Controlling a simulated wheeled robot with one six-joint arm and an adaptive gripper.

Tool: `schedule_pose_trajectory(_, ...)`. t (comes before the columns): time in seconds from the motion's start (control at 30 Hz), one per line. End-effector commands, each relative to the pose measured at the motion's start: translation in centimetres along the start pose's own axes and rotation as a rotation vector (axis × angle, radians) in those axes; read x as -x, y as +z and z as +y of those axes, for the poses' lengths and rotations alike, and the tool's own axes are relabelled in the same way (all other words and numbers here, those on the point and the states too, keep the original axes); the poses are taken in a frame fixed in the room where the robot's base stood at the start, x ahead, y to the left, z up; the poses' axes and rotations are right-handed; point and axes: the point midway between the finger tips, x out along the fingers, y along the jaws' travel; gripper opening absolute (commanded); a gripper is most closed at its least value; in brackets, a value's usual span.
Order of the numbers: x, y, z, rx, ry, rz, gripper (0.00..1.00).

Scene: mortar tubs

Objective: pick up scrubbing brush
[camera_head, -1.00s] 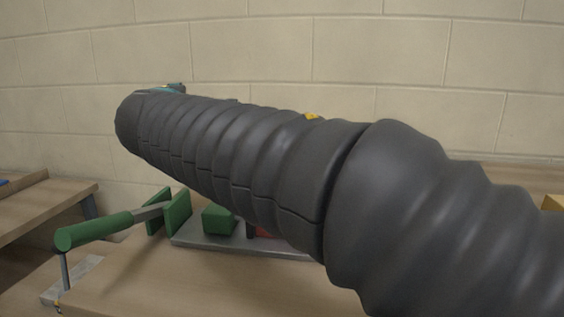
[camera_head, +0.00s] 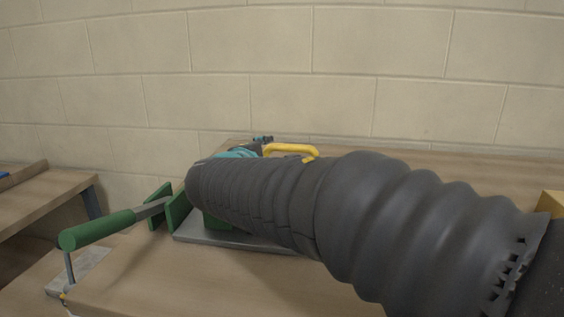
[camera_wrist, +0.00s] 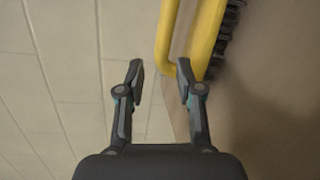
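The scrubbing brush (camera_wrist: 203,35) is yellow with a loop handle and dark bristles. In the wrist view it lies ahead of my gripper (camera_wrist: 159,68), at the upper middle and right, with its bristles facing right. The right fingertip is close to or overlaps the near end of the handle; I cannot tell whether they touch. The left finger is apart from the brush. My gripper is open with nothing held. In the head view the yellow handle of the brush (camera_head: 291,150) shows above my arm, which hides the rest of it.
A green-handled clamp (camera_head: 100,228) with green jaws and a grey metal base (camera_head: 205,238) stands on the wooden bench (camera_head: 160,285) at the left. A yellow object (camera_head: 550,203) is at the right edge. A block wall (camera_head: 400,60) rises behind. Another table (camera_head: 45,200) is at far left.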

Motion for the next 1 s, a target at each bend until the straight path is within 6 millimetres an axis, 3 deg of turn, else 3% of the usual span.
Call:
schedule_pose_trajectory(0.27, -1.4, -0.1, -0.1, 0.001, -0.001, 0.0, 0.36)
schedule_pose_trajectory(0.6, -5.5, -0.5, -0.3, 0.0, 0.0, 0.001, 0.36)
schedule_pose_trajectory(0.83, -5.8, -0.5, -0.3, 0.0, 0.0, 0.002, 0.36)
schedule_pose_trajectory(0.97, -5.7, -0.5, -0.3, 0.0, 0.0, 0.002, 0.03)
schedule_pose_trajectory(1.0, -5.7, -0.5, -0.3, 0.0, 0.0, 0.002, 0.0)
